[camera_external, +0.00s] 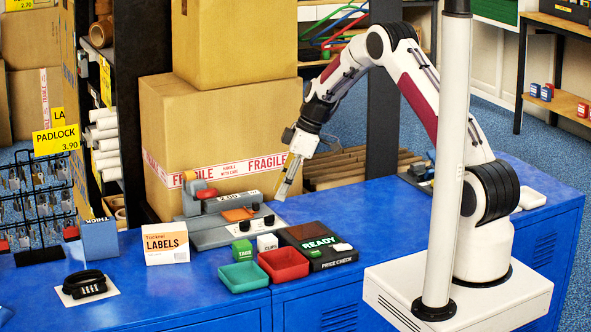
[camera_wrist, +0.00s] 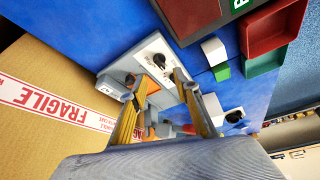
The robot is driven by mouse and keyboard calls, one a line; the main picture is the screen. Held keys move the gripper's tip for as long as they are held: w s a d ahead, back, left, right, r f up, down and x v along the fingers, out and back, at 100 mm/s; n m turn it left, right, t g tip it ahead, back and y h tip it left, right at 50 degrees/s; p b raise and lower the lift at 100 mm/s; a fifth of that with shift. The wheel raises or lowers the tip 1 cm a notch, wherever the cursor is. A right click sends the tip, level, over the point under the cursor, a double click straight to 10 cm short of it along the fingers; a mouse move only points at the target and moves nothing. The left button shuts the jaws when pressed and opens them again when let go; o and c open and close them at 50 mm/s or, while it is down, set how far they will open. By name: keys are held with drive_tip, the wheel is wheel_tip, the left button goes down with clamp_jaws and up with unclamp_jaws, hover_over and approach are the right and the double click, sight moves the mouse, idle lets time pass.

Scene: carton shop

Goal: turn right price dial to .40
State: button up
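The grey price machine (camera_external: 215,236) stands on the blue bench with a small display (camera_external: 228,197) that seems to read 2.00. Its right black price dial (camera_external: 269,221) sits on a white scale plate and also shows in the wrist view (camera_wrist: 159,60). My gripper (camera_external: 282,194) is tilted down above and a little right of the right dial. In the wrist view its fingers (camera_wrist: 163,78) are apart and empty, with the right dial just beyond their tips. The dial settings are too small to read.
A READY price check unit (camera_external: 318,245) stands right of the machine. In front are a red tray (camera_external: 283,264), a green tray (camera_external: 243,275) and small green and white boxes. A labels box (camera_external: 166,243) is at left. Large cartons (camera_external: 215,135) rise behind the machine.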

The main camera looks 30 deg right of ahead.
sight(272, 215)
drive_tip(key=shift+x, duration=3.7)
